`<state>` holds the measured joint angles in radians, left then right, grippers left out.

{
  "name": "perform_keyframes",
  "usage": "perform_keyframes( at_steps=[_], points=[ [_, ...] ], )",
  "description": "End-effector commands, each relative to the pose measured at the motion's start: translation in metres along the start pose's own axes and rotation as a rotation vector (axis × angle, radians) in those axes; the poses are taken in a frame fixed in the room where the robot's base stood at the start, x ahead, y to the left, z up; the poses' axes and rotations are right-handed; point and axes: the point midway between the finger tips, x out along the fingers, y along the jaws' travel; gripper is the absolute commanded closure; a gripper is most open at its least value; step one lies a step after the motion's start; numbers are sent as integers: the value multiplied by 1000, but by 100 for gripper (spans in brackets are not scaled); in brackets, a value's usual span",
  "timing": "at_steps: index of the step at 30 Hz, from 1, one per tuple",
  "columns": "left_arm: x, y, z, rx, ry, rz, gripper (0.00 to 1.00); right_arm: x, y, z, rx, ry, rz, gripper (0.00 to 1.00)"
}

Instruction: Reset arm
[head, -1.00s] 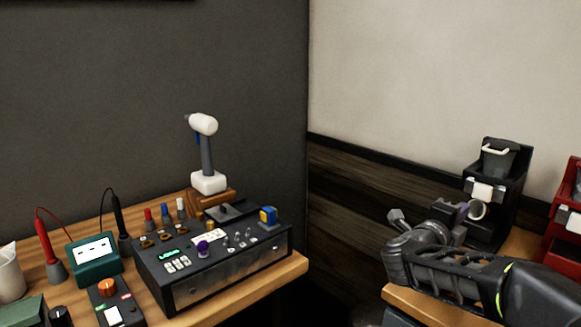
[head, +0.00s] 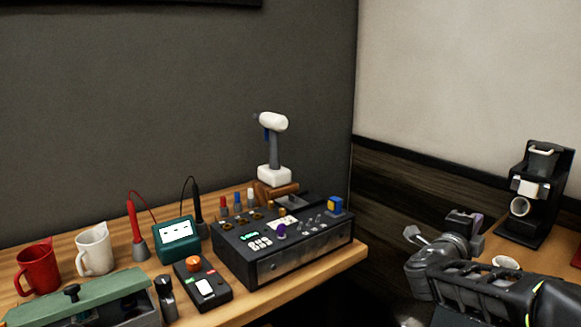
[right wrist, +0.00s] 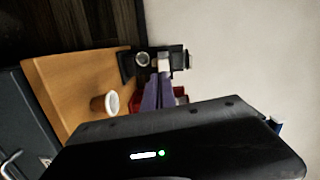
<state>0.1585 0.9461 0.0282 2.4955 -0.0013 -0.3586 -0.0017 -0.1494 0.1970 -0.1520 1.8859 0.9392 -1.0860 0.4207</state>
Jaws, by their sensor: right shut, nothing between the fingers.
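My right arm comes in from the lower right in the head view. Its right gripper (head: 466,220) is held out over the left edge of the right-hand table, left of the black brewer (head: 534,205) and apart from it. In the right wrist view the purple fingers (right wrist: 152,95) are together and hold nothing. The brewer (right wrist: 128,64) shows beyond the fingertips there. A white cup (head: 505,262) stands on the table just behind my forearm, partly hidden. My left gripper is not in view.
The left wooden bench (head: 105,299) holds a black control box (head: 290,255), a white-headed tool on a stand (head: 274,150), a green meter (head: 178,240), a red mug (head: 38,270), a white mug (head: 95,251) and a green toolbox (head: 90,300). A gap separates the two tables.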

Motion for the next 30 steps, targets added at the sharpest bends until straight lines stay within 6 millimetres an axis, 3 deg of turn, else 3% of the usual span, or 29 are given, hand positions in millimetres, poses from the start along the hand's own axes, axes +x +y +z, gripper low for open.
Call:
perform_keyframes(
  at_steps=[8,14,17,21,23,26,30],
  points=[
    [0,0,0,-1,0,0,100,-19,29,58,-210,-207,-8,100],
    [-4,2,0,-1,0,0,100,-48,81,110,-424,-408,4,100],
    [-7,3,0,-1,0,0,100,-72,123,138,-561,-540,20,100],
    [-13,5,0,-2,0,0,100,-129,210,173,-796,-792,61,100],
    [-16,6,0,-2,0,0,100,-159,250,180,-892,-909,83,100],
    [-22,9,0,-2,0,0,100,-213,314,180,-1034,-1104,124,100],
    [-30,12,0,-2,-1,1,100,-297,392,158,-1188,-1382,191,100]
  ],
)
